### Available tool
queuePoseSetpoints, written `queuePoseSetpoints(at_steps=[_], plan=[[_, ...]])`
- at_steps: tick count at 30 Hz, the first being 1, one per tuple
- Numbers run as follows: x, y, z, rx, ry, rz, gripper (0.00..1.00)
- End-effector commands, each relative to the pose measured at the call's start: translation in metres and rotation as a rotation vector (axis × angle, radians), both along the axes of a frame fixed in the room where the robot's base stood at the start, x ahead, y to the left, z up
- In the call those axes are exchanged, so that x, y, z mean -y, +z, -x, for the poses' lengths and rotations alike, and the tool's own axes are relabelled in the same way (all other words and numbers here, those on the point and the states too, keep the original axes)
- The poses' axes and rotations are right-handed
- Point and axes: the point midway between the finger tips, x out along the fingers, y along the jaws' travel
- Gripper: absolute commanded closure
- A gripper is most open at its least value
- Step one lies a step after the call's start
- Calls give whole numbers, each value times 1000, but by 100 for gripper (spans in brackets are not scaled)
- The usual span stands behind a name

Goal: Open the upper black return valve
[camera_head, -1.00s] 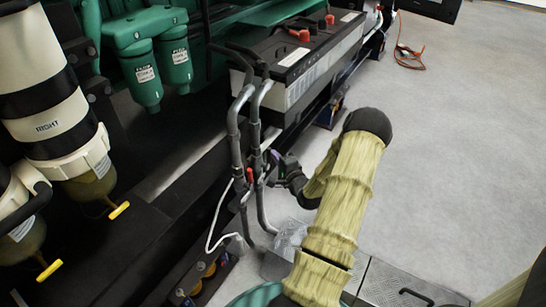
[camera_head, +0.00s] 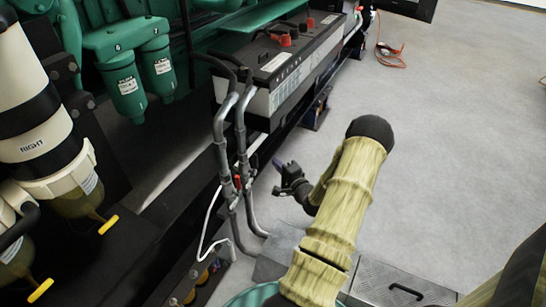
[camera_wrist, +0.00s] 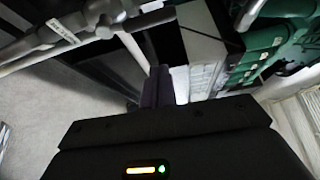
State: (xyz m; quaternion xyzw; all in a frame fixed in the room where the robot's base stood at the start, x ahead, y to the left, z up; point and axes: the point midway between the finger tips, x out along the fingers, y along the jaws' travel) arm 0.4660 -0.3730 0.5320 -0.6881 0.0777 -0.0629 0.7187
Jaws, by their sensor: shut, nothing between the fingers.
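Two grey pipes (camera_head: 222,130) run down in front of the battery box. Dark fittings with a small red handle (camera_head: 238,182) sit on them at mid-height. I cannot make out which dark part is the upper black return valve or how its handle is turned. My gripper (camera_head: 278,164) is just right of the pipes, apart from them, shut and empty. In the wrist view the shut dark fingers (camera_wrist: 156,86) point ahead. A grey pipe (camera_wrist: 60,28) with a label and a black fitting (camera_wrist: 105,22) shows above and left of them.
The battery box (camera_head: 285,72) with red terminal caps is behind the pipes. Green filters (camera_head: 125,88) and a cream canister marked RIGHT (camera_head: 35,145) with a yellow handle (camera_head: 108,225) are left. A white cable (camera_head: 207,225) hangs near the pipes. Grey floor (camera_head: 450,150) is free at right.

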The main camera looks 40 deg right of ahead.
Motion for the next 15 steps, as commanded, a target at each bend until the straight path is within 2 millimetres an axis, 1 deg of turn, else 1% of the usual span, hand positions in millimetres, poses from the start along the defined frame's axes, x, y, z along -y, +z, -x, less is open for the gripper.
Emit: queuePoseSetpoints(at_steps=[1, 3, 7, 10, 15], plan=[[-1, 2, 11, -2, -3, -2, 100], [-4, 2, 23, -2, -4, -2, 100], [-6, 2, 42, -1, -5, -1, 100], [-7, 1, 49, 1, -6, 0, 100], [-7, 0, 51, 1, -6, 1, 100]])
